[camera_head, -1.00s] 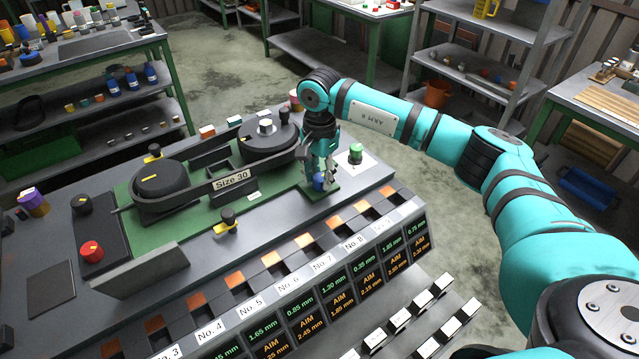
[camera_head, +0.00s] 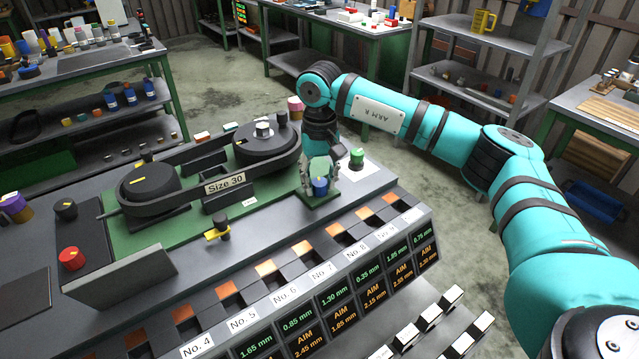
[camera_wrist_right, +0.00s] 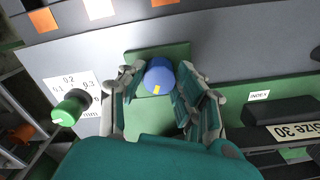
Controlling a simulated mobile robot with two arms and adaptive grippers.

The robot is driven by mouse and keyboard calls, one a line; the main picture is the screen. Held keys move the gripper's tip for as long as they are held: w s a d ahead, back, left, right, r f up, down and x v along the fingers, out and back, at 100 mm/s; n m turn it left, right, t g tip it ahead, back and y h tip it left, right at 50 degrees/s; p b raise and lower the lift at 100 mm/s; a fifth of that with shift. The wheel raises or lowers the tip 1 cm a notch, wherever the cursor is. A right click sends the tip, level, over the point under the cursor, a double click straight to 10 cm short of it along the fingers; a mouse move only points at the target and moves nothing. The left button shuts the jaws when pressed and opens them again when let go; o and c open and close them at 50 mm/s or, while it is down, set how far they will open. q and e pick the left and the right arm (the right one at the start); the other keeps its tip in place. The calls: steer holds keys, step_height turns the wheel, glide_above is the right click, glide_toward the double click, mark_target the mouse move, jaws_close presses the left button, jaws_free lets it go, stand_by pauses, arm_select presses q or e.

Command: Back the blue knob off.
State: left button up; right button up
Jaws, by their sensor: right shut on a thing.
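The blue knob (camera_head: 320,187) stands on a small green plate at the right end of the bench fixture. My right gripper (camera_head: 319,178) comes down over it from above, with its fingers closed on the knob. My left gripper is in neither view.
A green knob (camera_head: 357,155) on a white scale card stands close to the right of the gripper. A black belt loop with a "Size 30" label (camera_head: 225,184) lies to the left. Numbered bins (camera_head: 322,271) line the bench front.

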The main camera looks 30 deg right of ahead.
mark_target(320, 182)
steer(key=shift+n+b, duration=0.35)
steer(key=shift+n, duration=0.95)
steer(key=shift+r+n, duration=0.1)
steer(key=shift+n, duration=0.2)
steer(key=o, duration=1.1)
steer(key=shift+o, duration=0.2)
step_height(320, 182, up, 12)
